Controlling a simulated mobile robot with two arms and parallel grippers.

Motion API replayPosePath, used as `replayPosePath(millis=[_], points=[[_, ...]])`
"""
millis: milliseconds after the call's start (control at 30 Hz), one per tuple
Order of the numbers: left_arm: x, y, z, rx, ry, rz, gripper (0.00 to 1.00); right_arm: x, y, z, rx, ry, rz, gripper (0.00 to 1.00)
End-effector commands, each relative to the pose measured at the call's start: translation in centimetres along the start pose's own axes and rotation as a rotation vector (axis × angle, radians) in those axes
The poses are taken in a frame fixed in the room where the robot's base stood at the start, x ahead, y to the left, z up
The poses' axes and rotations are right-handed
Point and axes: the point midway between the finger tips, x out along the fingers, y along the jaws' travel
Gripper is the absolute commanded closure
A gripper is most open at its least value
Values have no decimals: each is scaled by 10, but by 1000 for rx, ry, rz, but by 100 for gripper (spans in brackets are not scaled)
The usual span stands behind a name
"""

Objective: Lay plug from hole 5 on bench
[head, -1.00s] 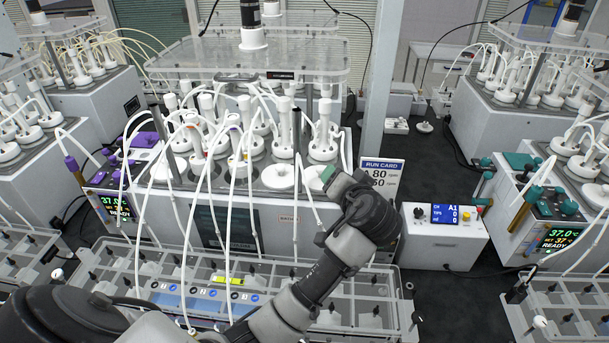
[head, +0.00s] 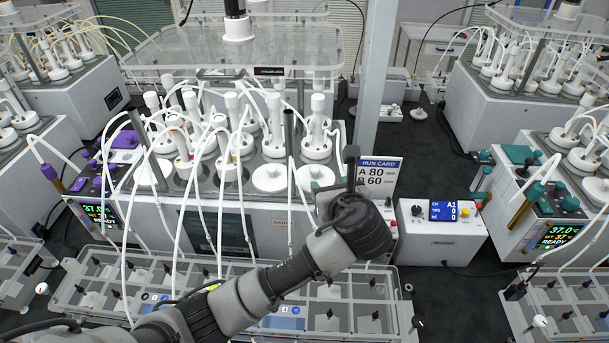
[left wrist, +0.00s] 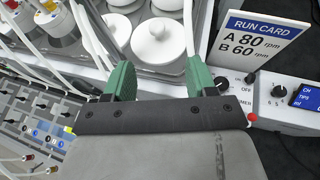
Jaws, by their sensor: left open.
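My left gripper (left wrist: 160,78) is open and empty, its two green fingertips apart. It also shows in the head view (head: 325,190), at the front right corner of the middle reactor. A round white plug with a knob (left wrist: 157,42) lies beyond and between the fingertips in the left wrist view, not touched as far as I can see. In the head view, white plugs sit in the reactor's front row, one (head: 270,178) left of the gripper and one (head: 314,175) just behind it, partly hidden. I cannot read any hole numbers. My right gripper is not in view.
The dark bench (head: 415,160) is clear behind the run card (head: 379,175) and control box (head: 440,235). A small white lidded piece (head: 418,114) lies farther back beside a white tray (head: 378,112). Loose white tubes (head: 292,190) hang over the reactor's front.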

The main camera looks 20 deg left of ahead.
Motion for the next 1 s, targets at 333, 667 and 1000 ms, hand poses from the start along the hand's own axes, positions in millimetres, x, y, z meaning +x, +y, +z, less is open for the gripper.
replayPosePath(millis=[333,667,1000], points=[[46,1,2,-2,0,1,43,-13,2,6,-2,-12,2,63],[87,6,7,-2,1,4,43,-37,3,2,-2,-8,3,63],[101,5,4,-5,0,0,43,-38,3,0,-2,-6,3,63]])
